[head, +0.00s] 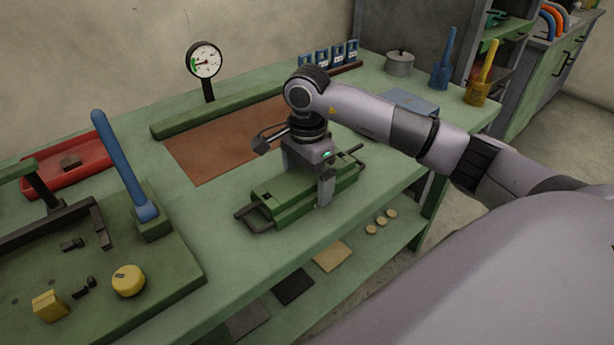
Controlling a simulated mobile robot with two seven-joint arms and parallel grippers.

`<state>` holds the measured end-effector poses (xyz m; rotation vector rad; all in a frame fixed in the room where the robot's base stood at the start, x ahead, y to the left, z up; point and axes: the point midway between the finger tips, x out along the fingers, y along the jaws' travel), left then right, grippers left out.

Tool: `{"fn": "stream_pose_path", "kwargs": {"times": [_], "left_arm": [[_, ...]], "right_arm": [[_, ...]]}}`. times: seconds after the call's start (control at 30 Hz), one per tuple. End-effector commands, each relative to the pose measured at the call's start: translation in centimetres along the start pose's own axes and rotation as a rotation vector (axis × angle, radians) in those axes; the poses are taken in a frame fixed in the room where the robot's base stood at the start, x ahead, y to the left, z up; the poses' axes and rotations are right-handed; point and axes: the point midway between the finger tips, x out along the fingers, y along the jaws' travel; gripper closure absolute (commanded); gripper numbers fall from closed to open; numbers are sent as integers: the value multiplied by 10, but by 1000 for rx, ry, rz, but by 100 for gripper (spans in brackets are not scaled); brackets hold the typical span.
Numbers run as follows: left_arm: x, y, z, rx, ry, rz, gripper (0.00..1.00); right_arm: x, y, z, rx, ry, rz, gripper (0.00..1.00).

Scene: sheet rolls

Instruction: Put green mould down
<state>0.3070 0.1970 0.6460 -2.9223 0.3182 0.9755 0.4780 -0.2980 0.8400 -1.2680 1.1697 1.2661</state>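The green mould (292,208) is a flat green block with dark bar handles at its two ends. It sits at the front part of the green workbench (225,245), seemingly resting on the top. My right gripper (318,190) comes down over the mould from above. One finger shows at the mould's near side; the other is hidden behind the gripper body and mould. I cannot tell whether the fingers press on it. My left gripper is not in view.
A brown mat (210,150) lies behind the mould, with a gauge (205,62) beyond. A machine with a blue lever (122,165) and yellow knob (128,281) stands left. A red tray (50,172) is at far left. A pot (399,63) stands at the back.

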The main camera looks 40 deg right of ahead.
Motion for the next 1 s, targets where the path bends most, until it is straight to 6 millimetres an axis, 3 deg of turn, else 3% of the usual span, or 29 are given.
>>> {"fn": "stream_pose_path", "kwargs": {"times": [0.17,0.63,1.0], "left_arm": [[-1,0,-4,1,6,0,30],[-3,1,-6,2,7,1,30],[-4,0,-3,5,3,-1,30]], "right_arm": [[-11,-1,0,0,0,-3,0],[-106,-1,0,0,1,-4,0],[-122,0,0,1,0,1,0]]}}
